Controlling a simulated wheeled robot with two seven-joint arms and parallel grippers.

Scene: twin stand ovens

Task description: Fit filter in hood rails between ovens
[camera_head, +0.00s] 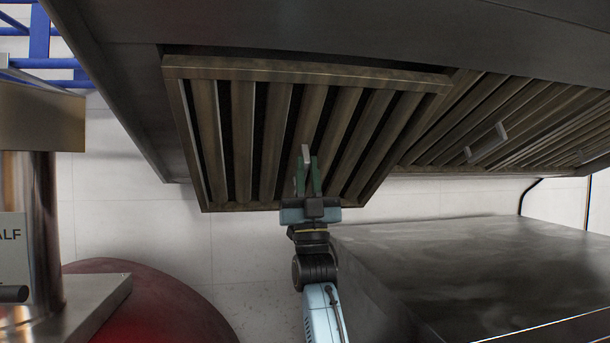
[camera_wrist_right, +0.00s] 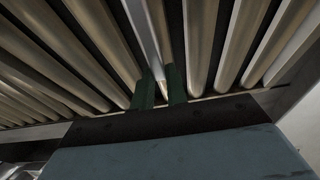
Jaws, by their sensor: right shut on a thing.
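The filter (camera_head: 262,72) is a brownish metal frame with slanted baffle slats. It hangs up at the hood (camera_head: 400,28), its far-left part under the hood's edge. In the head view my right gripper (camera_head: 307,172) reaches up from below with green fingers shut on the filter's small light handle (camera_head: 305,152). In the right wrist view the green fingers (camera_wrist_right: 160,88) sit close together at the slats, with the light handle strip between them. The rails are hidden behind the filter and hood edge. My left gripper is not in view.
Another baffle filter (camera_head: 500,120) with a handle sits in the hood at right. A steel oven top (camera_head: 470,250) lies below right. A red round thing (camera_head: 165,305) and a steel post (camera_head: 30,200) stand at left. White tiled wall is behind.

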